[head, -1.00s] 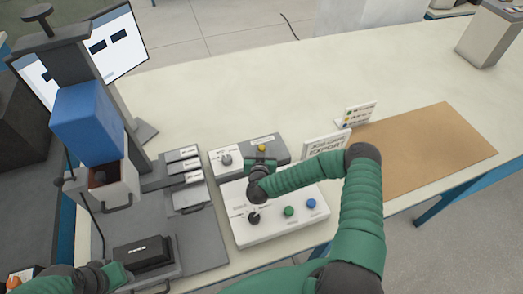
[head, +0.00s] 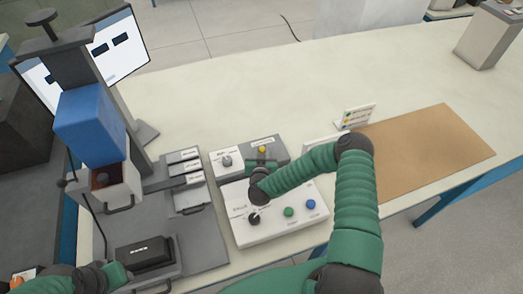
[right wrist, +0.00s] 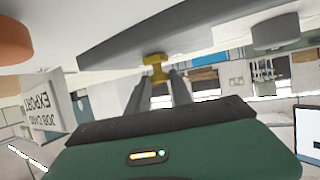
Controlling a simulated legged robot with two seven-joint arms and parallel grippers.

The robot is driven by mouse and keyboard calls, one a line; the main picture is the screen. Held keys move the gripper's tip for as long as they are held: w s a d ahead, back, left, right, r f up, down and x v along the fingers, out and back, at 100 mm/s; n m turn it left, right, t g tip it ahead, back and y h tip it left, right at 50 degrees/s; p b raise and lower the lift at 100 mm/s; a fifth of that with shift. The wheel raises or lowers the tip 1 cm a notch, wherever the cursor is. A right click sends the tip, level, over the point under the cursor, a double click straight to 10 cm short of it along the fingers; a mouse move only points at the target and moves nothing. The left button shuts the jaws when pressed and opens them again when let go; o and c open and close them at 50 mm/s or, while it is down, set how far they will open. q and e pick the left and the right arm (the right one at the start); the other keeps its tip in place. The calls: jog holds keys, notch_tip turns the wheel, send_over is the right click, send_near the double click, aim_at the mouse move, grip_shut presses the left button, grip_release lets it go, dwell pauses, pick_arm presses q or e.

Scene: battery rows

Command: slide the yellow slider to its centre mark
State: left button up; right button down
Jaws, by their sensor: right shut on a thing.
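The yellow slider (head: 262,149) is a small knob on the grey box (head: 283,147) behind the white control panel. My right gripper (head: 262,160) reaches it from the near side. In the right wrist view the yellow slider (right wrist: 155,68) sits between the tips of the two fingers (right wrist: 157,80), which are shut on it. The centre mark cannot be made out, and the slider's track is largely hidden. My left gripper (head: 122,274) is at the lower left beside a black block; its fingers are not clear.
The white control panel (head: 300,222) with a black knob, a green button and a blue button lies in front of the box. A grey knob (head: 227,161) is left of the slider. A small sign (head: 354,117) and brown mat (head: 430,150) are at the right.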

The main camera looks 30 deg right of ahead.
jog(key=shift+s+d+f+p, duration=0.15)
jog(key=shift+s+d+p, duration=0.25)
jog(key=shift+d+p, duration=0.15)
jog(key=shift+d, duration=0.6)
jog(key=c, duration=1.2)
grip_release()
jog(key=shift+d, duration=0.1)
